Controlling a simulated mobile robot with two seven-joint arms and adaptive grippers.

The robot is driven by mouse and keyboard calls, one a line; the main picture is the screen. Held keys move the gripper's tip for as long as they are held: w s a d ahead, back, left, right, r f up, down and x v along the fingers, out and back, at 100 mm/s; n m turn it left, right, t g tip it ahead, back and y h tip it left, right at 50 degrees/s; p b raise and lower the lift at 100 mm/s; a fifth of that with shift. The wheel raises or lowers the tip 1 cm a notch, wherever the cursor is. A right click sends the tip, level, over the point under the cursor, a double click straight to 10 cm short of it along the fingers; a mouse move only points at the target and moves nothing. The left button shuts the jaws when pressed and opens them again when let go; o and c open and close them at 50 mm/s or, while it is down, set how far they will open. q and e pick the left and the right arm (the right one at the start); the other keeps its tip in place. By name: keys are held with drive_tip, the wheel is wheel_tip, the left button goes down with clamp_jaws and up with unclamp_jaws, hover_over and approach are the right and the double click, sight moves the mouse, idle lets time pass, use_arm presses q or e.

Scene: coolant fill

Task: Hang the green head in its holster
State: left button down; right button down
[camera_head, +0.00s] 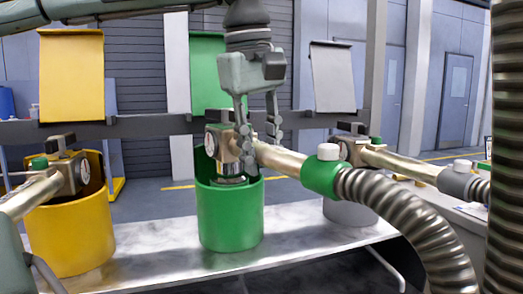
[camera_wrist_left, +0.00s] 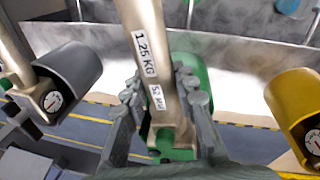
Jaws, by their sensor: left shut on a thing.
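The green head has a brass tube, a gauge block (camera_head: 212,143) and a green collar (camera_head: 322,172), with a ribbed hose running off to the right. My left gripper (camera_head: 255,138) comes down from above and is shut on its brass tube. In the left wrist view the fingers (camera_wrist_left: 160,98) flank the tube (camera_wrist_left: 150,45), which carries a "1.25 KG" label. The green holster (camera_head: 230,218) is an upright cup on the bench; it also shows in the left wrist view (camera_wrist_left: 192,62). The head's lower end is within the cup's mouth; its depth is hidden. My right gripper is not in view.
A yellow holster (camera_head: 72,240) with its own head stands left, a grey holster (camera_head: 350,214) with another head right. A grey rail (camera_head: 150,127) with coloured panels runs behind. Thick ribbed hoses (camera_head: 420,225) crowd the right side. Some metal bench top (camera_head: 160,225) is bare between cups.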

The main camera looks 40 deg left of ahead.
use_arm(q)
drive_tip(key=shift+s+b+x, duration=0.2)
drive_tip(key=shift+b+x, duration=0.3)
drive_tip(key=shift+x, duration=0.4)
drive_tip(key=shift+s+b+x, duration=0.2)
drive_tip(key=shift+b+x, duration=0.25)
drive_tip(key=shift+x, duration=0.45)
drive_tip(key=c, duration=1.1)
unclamp_jaws()
drive_tip(key=shift+d, duration=0.1)
drive_tip(key=shift+f, duration=0.15)
drive_tip(key=v, duration=1.2)
